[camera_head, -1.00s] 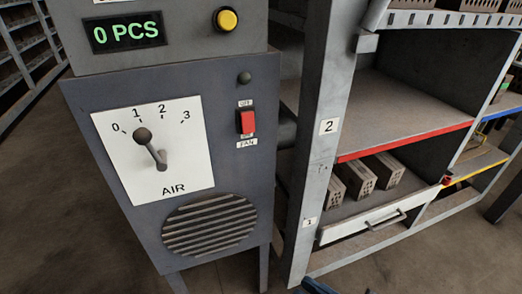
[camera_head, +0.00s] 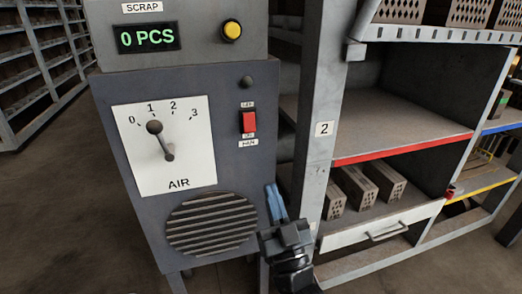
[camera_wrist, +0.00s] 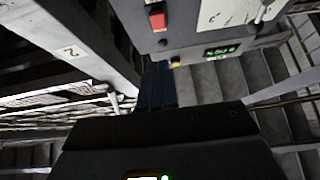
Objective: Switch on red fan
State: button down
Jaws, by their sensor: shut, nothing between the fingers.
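The red fan switch (camera_head: 249,122) is a rocker on the front of a grey cabinet (camera_head: 228,92), with small labels above and below it, the lower one reading FAN. A small dark round lamp (camera_head: 246,82) sits above it and looks unlit. The switch also shows upside down near the top of the wrist view (camera_wrist: 157,18). My gripper (camera_head: 276,190), with blue fingers, is below and slightly right of the switch in the head view, apart from it. Its fingers are shut together with nothing between them. They also show in the wrist view (camera_wrist: 157,68).
An AIR dial (camera_head: 160,141) with a lever near 1 is left of the switch, above a round vent (camera_head: 212,224). A yellow button (camera_head: 232,31) and a 0 PCS display (camera_head: 147,38) are above. A shelf post (camera_head: 322,150) stands close on the right.

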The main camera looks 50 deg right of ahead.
aim_at(253, 128)
jog(key=shift+w+d+r, duration=0.2)
jog(key=shift+d, duration=0.1)
jog(key=x, duration=0.4)
jog(key=f+p+x, duration=0.1)
jog(key=x, duration=0.7)
jog(key=shift+w+d+f, duration=0.25)
jog(key=shift+w+d, duration=0.15)
jog(key=shift+w+d+f, duration=0.1)
jog(key=shift+w+d, duration=0.2)
jog(key=shift+w, duration=0.15)
